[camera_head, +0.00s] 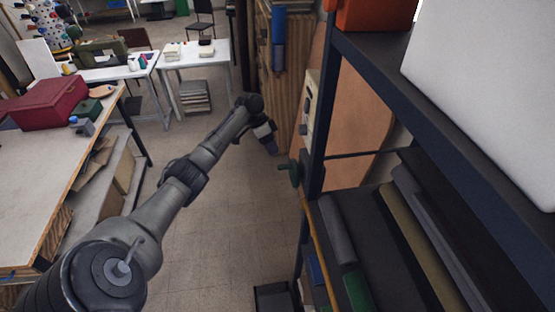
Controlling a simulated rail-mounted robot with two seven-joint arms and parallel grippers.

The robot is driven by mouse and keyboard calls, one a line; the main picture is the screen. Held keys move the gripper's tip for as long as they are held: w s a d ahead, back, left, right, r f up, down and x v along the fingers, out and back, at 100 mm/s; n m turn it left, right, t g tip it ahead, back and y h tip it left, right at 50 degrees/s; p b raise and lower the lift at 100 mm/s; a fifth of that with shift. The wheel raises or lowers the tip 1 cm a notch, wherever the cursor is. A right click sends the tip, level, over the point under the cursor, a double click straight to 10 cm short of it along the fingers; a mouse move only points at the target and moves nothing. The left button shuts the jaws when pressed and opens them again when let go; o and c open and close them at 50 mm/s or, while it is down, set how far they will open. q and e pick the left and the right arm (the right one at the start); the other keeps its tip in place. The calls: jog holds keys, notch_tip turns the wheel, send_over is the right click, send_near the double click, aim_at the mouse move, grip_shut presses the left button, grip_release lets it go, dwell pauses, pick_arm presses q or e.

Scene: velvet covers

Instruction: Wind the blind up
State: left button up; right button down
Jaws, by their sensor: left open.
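No blind is clearly recognisable. My left arm reaches from the lower left towards the middle. My left gripper (268,143) is open, above and left of the green handle and apart from it in the picture. Its fingers are small and dark, and I see nothing between them. My right gripper is out of view.
The shelf rack (375,68) fills the right side, with dark rolls (337,228) on its shelf. A worktable (35,175) with a dark red case (48,104) stands at left. White tables (194,59) stand behind. The floor (215,235) between is mostly clear.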

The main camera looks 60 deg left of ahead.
pick_arm(q)
jog(key=shift+b+v, duration=0.3)
jog(key=shift+v, duration=1.5)
